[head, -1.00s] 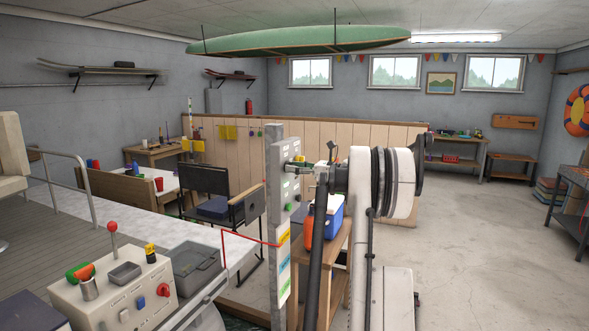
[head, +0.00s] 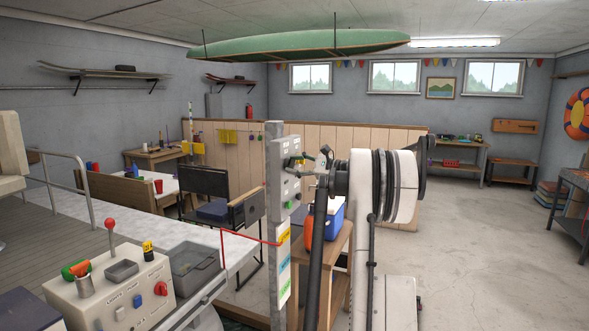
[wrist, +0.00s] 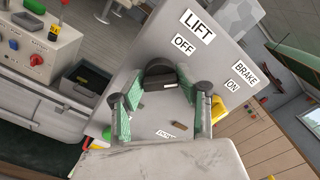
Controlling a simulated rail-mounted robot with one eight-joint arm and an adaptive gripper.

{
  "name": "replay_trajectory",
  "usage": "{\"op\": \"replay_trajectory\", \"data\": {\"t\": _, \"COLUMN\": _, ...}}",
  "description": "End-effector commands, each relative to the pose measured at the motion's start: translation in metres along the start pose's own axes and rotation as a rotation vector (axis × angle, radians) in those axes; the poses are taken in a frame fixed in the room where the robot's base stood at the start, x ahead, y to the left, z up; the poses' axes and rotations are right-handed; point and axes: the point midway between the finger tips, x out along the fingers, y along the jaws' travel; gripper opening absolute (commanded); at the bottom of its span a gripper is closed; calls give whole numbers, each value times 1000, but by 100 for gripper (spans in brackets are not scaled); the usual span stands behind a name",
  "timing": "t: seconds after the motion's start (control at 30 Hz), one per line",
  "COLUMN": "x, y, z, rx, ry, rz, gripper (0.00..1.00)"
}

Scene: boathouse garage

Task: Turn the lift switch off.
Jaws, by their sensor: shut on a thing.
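The grey switch panel (wrist: 225,50) fills the middle of the wrist view, with LIFT, OFF, BRAKE and ON labels. It also shows on a grey post in the head view (head: 285,152). My gripper (wrist: 170,82) has green pads and is at the panel just below the OFF label. In the head view my gripper (head: 312,162) is at the panel's right side.
A yellow part (wrist: 219,111) is close beside the right finger. A green button (wrist: 107,133) is left of the gripper. A control console (head: 110,295) with knobs stands front left. A stand with a blue cooler (head: 331,218) is close behind my arm. Open floor lies right.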

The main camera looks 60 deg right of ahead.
Motion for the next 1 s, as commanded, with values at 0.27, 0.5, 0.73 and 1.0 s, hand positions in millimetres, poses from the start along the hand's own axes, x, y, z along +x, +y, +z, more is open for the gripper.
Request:
{"op": "replay_trajectory", "data": {"t": 0.27, "x": 0, "y": 2, "z": -1, "rx": -262, "ry": 0, "rz": 0, "gripper": 7}}
{"op": "replay_trajectory", "data": {"t": 0.5, "x": 0, "y": 2, "z": -1, "rx": -477, "ry": 0, "rz": 0, "gripper": 7}}
{"op": "replay_trajectory", "data": {"t": 0.73, "x": 0, "y": 2, "z": -1, "rx": -637, "ry": 0, "rz": 0, "gripper": 7}}
{"op": "replay_trajectory", "data": {"t": 1.0, "x": 0, "y": 3, "z": -1, "rx": -747, "ry": 0, "rz": 0, "gripper": 7}}
